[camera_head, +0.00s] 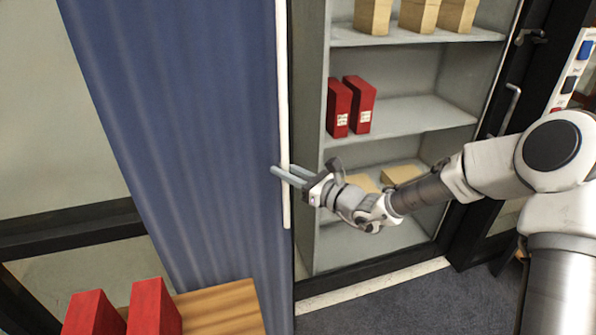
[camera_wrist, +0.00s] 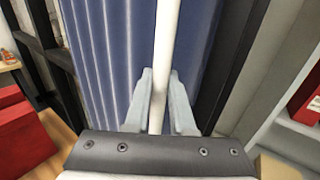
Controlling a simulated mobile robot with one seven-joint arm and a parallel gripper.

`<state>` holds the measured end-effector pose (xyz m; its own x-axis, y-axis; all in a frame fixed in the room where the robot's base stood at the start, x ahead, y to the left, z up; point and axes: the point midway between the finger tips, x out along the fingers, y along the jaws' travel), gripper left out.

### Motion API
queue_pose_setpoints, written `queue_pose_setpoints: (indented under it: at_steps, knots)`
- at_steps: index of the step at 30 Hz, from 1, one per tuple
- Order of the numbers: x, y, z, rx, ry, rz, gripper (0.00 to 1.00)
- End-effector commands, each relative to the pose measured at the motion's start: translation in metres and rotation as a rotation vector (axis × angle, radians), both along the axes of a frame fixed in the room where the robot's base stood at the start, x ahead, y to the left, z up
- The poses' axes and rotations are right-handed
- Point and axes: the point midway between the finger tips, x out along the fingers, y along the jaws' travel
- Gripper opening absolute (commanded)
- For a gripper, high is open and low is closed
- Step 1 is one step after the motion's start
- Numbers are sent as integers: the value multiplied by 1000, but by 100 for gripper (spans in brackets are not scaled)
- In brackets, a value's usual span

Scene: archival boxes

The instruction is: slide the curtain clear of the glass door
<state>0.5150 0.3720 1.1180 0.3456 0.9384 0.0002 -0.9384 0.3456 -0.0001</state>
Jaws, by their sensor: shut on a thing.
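The blue curtain (camera_head: 190,130) hangs in folds at the left of the head view, and it fills the middle of the wrist view (camera_wrist: 105,55). A white upright rod (camera_head: 282,80) runs along its right edge. My gripper (camera_head: 282,174) is at the lower part of this rod. In the wrist view my gripper (camera_wrist: 158,105) has its two fingers on either side of the rod (camera_wrist: 166,45), shut on it. To the right of the curtain, the shelves of a cabinet (camera_head: 415,112) show in plain view. I cannot tell where the door's glass is.
Red boxes (camera_head: 360,104) and tan boxes (camera_head: 418,14) stand on the shelves. A wooden surface (camera_head: 220,308) with red boxes (camera_head: 153,308) beside it is at the lower left. A dark frame with a handle (camera_head: 512,100) is at the right. Grey carpet (camera_head: 400,305) is clear in front.

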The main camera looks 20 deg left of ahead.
Motion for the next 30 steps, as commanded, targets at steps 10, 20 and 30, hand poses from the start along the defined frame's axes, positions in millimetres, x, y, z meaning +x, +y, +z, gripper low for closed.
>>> queue_pose_setpoints:
  at_steps: [10,20,30]
  knots:
    - [-8,9,-2,-4,5,4,0]
    - [-8,10,-2,-2,3,6,47]
    - [-7,7,-1,-1,1,1,52]
